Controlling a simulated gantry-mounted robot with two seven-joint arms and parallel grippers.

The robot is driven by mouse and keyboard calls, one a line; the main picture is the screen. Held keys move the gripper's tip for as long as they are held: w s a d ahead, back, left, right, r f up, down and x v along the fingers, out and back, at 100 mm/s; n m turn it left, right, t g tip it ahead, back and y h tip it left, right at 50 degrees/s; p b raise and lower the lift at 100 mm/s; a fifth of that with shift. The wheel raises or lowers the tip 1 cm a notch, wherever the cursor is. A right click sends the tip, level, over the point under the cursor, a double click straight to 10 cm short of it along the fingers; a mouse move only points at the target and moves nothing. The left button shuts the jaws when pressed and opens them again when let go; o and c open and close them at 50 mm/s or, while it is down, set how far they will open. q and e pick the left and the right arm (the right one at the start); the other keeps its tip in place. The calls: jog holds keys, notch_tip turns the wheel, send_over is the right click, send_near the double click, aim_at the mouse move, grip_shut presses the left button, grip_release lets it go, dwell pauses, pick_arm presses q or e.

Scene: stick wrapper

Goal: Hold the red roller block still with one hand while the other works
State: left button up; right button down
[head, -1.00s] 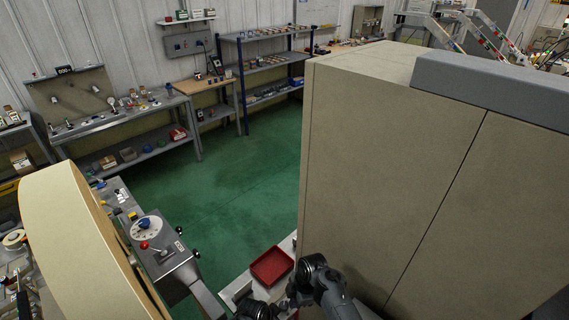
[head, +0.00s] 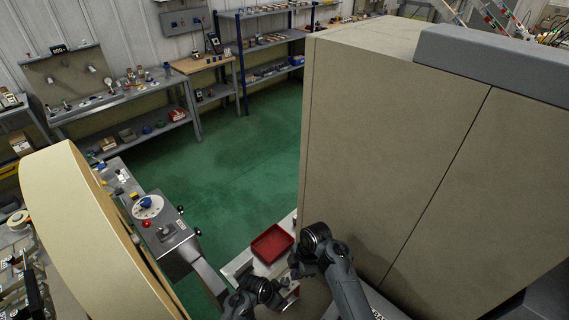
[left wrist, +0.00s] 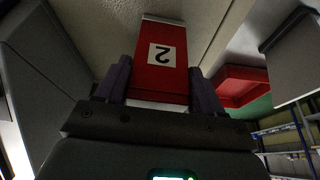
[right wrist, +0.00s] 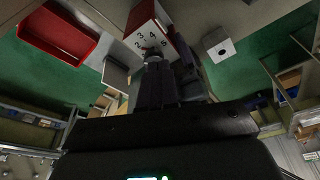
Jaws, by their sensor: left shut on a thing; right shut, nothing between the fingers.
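The red roller block (left wrist: 162,82) fills the middle of the left wrist view, with a white label bearing a 2. My left gripper (left wrist: 160,75) is shut on it, one finger on each side. In the right wrist view the block (right wrist: 146,38) shows a white face with numbers 2 to 5 and a red side. My right gripper (right wrist: 164,72) is shut and empty, its fingertips in front of that face near a small dark part; I cannot tell whether they touch it. In the head view my right gripper (head: 297,272) is beside the left wrist, and the block is hidden.
A red tray (head: 272,243) lies just beyond the grippers. A large beige cabinet (head: 370,150) stands close on the right. A grey machine with a dial (head: 160,222) and a curved beige panel (head: 80,230) stand on the left. Green floor (head: 225,160) lies open behind.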

jog(key=shift+r, duration=0.5)
jog(key=shift+r, duration=0.15)
jog(key=shift+w+d+x, duration=0.1)
jog(key=shift+d+x, duration=0.15)
jog(key=shift+x, duration=0.75)
jog(key=shift+w+d+x, duration=0.1)
jog(key=shift+d+x, duration=0.1)
jog(key=shift+x, duration=0.85)
jog(key=shift+d+x, duration=0.25)
jog(key=shift+x, duration=0.75)
jog(key=shift+a, duration=0.6)
jog(key=shift+d, duration=0.25)
jog(key=shift+a+v, duration=0.2)
jog(key=shift+v, duration=1.2)
jog(key=shift+a+v, duration=0.2)
jog(key=shift+v, duration=1.25)
